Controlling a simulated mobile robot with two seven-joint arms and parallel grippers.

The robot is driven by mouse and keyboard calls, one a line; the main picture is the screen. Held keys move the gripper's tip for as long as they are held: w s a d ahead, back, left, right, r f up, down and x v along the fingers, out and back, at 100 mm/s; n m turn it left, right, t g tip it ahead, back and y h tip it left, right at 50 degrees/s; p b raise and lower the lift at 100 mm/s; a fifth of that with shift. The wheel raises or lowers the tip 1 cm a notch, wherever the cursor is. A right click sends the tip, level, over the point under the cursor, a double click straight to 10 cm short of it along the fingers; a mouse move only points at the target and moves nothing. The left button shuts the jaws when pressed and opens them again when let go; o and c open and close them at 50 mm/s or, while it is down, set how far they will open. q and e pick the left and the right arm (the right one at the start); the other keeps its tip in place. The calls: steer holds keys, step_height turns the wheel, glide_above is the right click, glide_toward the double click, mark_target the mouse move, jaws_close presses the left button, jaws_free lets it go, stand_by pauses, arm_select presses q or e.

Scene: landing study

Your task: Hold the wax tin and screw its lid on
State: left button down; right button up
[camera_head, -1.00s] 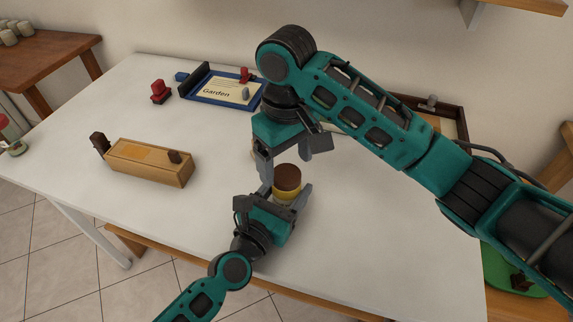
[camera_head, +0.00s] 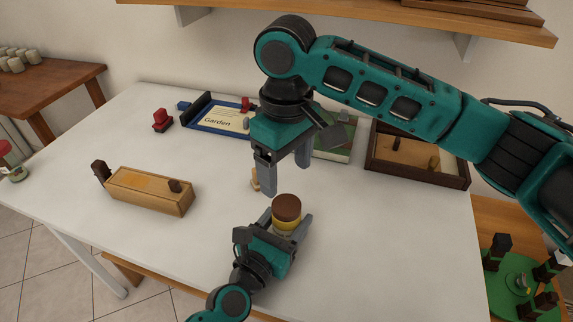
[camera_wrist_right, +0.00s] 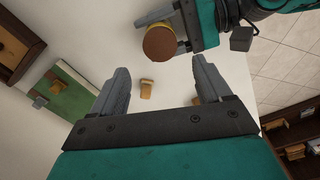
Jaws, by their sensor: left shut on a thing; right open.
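The wax tin (camera_head: 287,223) has a yellow body and stands upright between the fingers of my left gripper (camera_head: 288,226), which is shut on it low over the table. The brown lid (camera_head: 287,205) sits on top of the tin and looks level; I cannot tell how tightly it is screwed. In the right wrist view the lid (camera_wrist_right: 160,43) shows as a brown disc beyond the fingers. My right gripper (camera_head: 285,177) is open and empty, above and behind the tin, apart from the lid. Its two spread fingers also show in the right wrist view (camera_wrist_right: 161,82).
A small tan piece (camera_head: 255,179) lies behind the tin. A wooden box (camera_head: 150,191) stands at left. A blue-framed Garden board (camera_head: 222,117), a green book (camera_head: 338,146) and a brown tray (camera_head: 418,178) line the back. The table right of the tin is clear.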

mark_target(287, 205)
stand_by(0.3)
steer(key=shift+f, duration=3.95)
steer(key=shift+c, duration=0.3)
steer(key=c, duration=1)
steer(key=o, duration=1.2)
steer(key=shift+r, duration=0.1)
step_height(287, 205, up, 12)
steer(key=shift+f, duration=0.1)
